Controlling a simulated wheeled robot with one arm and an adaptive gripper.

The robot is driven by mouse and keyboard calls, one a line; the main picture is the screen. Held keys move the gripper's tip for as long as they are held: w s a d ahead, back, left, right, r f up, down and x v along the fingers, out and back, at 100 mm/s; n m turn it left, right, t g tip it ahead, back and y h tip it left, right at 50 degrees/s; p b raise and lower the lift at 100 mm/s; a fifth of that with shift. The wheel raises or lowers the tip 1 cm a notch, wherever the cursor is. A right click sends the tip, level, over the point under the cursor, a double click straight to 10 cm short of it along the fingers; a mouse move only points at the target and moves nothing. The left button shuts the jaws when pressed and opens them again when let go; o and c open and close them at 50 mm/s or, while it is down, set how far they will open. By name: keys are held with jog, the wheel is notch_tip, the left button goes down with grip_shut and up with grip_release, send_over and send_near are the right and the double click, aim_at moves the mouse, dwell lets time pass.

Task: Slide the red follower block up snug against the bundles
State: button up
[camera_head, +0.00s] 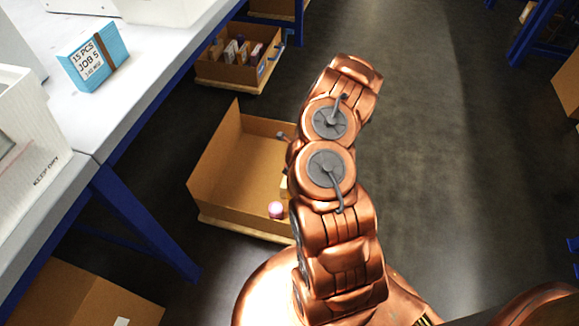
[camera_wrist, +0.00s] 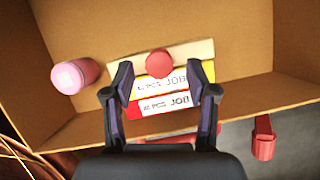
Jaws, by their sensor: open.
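In the wrist view my gripper (camera_wrist: 159,76) is open, its two fingers spread above a row of bundles in a cardboard box. One bundle (camera_wrist: 168,86) is white with a yellow corner and JOB lettering. Another bundle (camera_wrist: 165,104), nearer my gripper, is white and red. A cream piece (camera_wrist: 197,49) lies at the far side of the row. A round red knob-like top (camera_wrist: 159,63) shows between the fingertips, apart from both. I cannot tell whether it belongs to the red follower block; no other red block shows clearly. In the head view my arm hides the gripper and most bundles.
The cardboard box (camera_head: 238,160) has raised walls around the bundles. A pink cylinder (camera_wrist: 75,74) is at its left in the wrist view. A red fitting (camera_wrist: 264,138) is outside the near wall. A white table (camera_head: 150,50) holds a blue JOB 5 pack (camera_head: 93,56).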

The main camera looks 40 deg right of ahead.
jog(key=v, duration=1)
jog(key=shift+r, duration=0.1)
